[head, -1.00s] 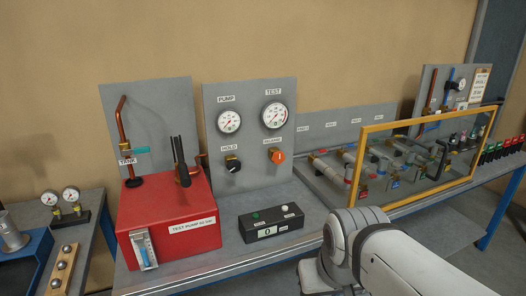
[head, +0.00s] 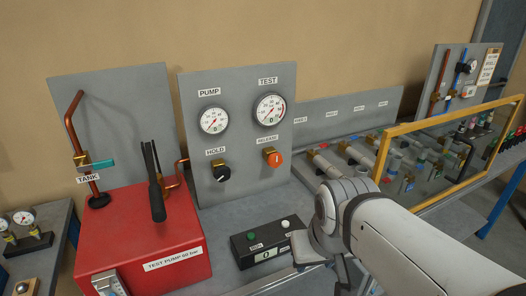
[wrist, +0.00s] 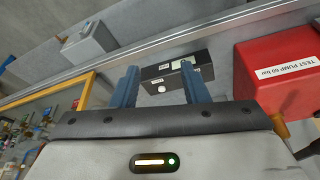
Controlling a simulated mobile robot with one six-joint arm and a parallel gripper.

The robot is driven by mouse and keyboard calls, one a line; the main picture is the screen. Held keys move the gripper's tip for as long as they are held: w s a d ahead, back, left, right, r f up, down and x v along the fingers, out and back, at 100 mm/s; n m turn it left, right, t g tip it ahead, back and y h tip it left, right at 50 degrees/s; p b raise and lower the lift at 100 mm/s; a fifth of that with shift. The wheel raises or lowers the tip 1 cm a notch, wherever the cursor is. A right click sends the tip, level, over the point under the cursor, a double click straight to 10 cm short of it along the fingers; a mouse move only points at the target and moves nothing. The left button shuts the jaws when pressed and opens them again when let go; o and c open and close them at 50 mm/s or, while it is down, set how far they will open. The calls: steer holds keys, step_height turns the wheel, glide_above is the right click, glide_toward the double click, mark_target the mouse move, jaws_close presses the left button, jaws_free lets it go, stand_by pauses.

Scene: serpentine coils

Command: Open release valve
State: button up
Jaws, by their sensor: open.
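The release valve is an orange knob (head: 274,159) on a brass fitting, low on the right of the grey gauge panel (head: 236,130), under a label reading RELEASE. A black HOLD knob (head: 222,173) sits to its left. In the head view my white arm is at the lower right, and the fingers are not clearly visible there. In the wrist view my gripper (wrist: 158,88) is open and empty, with two blue fingers apart. The black button box (wrist: 170,73) shows beyond and between the fingers. The release knob is not visible in the wrist view.
A red test pump (head: 150,240) with an upright black lever (head: 154,185) stands left on the bench. A yellow-framed clear guard (head: 455,150) covers pipework at right. The PUMP gauge (head: 213,120) and TEST gauge (head: 270,108) are above the knobs.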

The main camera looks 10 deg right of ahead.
steer(key=o, duration=0.7)
steer(key=w+d+t, duration=0.1)
steer(key=w, duration=0.5)
steer(key=w+d+t, duration=0.1)
steer(key=w, duration=0.5)
steer(key=w+d+m+t+h+b, duration=0.1)
steer(key=w+t, duration=0.1)
steer(key=w, duration=0.4)
steer(key=shift+d+f, duration=0.2)
steer(key=shift+d, duration=0.1)
steer(key=t+y+b, duration=0.1)
steer(key=t+y, duration=0.1)
steer(key=t, duration=0.5)
glide_toward(277, 162)
steer(key=w+f+y, duration=0.1)
steer(key=w+f+t+y, duration=0.1)
steer(key=w, duration=0.1)
steer(key=w+f+t+y, duration=0.1)
steer(key=w+y, duration=0.1)
steer(key=shift+d+n+b, duration=0.4)
steer(key=shift+t, duration=0.3)
steer(key=p+x, duration=0.2)
steer(key=x, duration=0.5)
steer(key=shift+w+a+r+p, duration=0.1)
steer(key=shift+w+a+p, duration=0.15)
steer(key=shift+p, duration=0.05)
steer(key=shift+c, duration=0.6)
